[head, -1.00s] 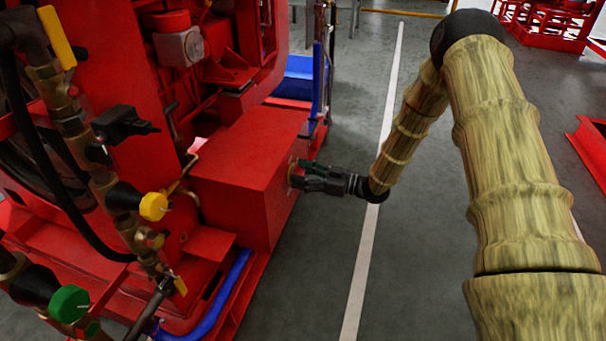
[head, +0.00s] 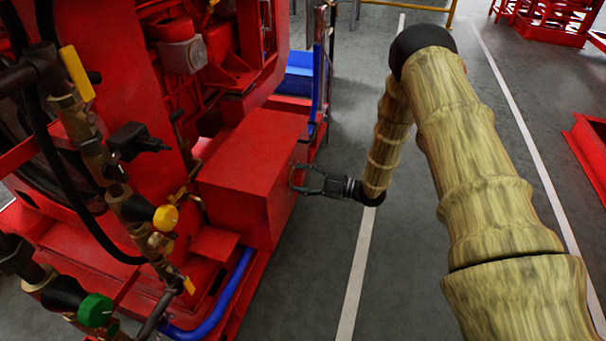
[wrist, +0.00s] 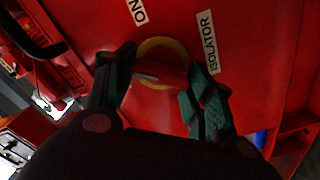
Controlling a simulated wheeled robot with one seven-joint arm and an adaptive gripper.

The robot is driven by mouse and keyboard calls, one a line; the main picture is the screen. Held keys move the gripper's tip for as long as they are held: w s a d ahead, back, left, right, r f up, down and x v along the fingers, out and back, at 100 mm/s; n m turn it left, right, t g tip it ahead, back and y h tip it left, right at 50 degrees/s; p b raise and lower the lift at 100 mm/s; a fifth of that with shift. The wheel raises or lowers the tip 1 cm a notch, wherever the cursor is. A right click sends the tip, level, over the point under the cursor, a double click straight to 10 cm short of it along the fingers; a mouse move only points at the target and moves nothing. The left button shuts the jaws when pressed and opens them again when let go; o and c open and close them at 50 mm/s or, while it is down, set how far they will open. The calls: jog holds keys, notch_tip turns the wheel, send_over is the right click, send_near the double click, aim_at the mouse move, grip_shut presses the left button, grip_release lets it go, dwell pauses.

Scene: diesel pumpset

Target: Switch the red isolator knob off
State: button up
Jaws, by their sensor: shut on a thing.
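The red isolator knob (wrist: 171,76) sits on a yellow ring (wrist: 162,48) on a red panel, between an "ON" label (wrist: 137,11) and an "ISOLATOR" label (wrist: 208,42) in the wrist view. My gripper (wrist: 160,80) has one finger on each side of the knob and is shut on it. The knob's handle lies roughly across the picture between the fingers, and its lower part is partly hidden. In the head view my gripper (head: 297,178) is at the right side face of the red box (head: 248,165); the knob is hidden there.
Brass pipework with a yellow-handled valve (head: 77,72), a yellow knob (head: 165,217) and a green knob (head: 95,310) stands left of the box. A blue hose (head: 212,312) runs below.

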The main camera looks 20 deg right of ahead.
jog(key=n+p, duration=0.2)
jog(key=n, duration=0.2)
jog(key=shift+s, duration=0.1)
jog(key=shift+f+n+p, duration=0.2)
jog(key=shift+n+p, duration=0.3)
jog(key=shift+n, duration=1.1)
jog(key=o, duration=1)
jog(key=v, duration=1.2)
